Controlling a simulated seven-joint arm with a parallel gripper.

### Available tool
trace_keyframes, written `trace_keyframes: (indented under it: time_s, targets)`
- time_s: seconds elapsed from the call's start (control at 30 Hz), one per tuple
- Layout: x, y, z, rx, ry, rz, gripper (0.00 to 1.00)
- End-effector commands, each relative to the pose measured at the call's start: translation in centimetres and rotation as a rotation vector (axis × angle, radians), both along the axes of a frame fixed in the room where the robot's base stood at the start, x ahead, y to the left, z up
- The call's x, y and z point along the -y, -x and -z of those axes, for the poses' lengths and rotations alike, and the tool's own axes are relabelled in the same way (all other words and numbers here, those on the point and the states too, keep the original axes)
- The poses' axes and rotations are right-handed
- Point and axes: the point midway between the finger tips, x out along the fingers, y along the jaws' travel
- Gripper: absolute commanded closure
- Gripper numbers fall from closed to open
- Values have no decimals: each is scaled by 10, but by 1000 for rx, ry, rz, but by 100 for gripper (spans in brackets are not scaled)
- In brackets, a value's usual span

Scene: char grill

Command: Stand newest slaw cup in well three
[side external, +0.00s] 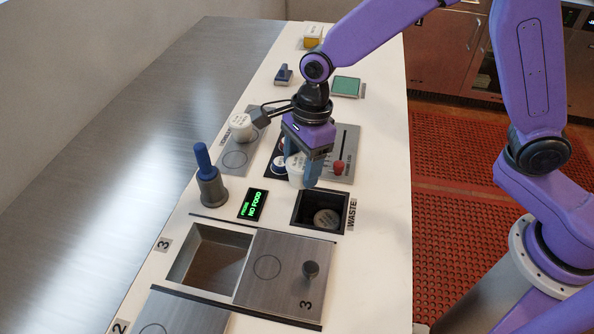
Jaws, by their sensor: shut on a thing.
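My gripper (301,168) points down over the counter, shut on a white cup (295,178) just behind the waste opening. A finger hides part of that cup, and I cannot read any marking on it. Another white lidded cup (241,128) stands on a metal plate at the left, with print too small to read. A third cup (279,165) shows partly beside my gripper, in a dark recess. Well three (208,257) is open and looks empty; its metal lid (275,279), marked 3 with a round knob, lies to its right.
The square waste opening (298,211) has a round-topped cup (327,218) inside. A blue-handled tool in a grey holder (213,190), a "NO FOOD" display (253,204) and a red knob (338,168) stand nearby. A stamp (283,75), green pad (346,86) and yellow box (313,37) are farther back.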

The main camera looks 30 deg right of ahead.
Motion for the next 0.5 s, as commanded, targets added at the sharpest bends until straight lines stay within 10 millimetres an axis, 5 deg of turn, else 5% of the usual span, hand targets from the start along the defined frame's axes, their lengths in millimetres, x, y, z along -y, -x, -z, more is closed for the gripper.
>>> trace_keyframes:
  time_s: [0.3,0.5]
  targets:
    - [24,35,-53,5,-4,0,75]
    - [45,67,-68,3,-2,-2,75]
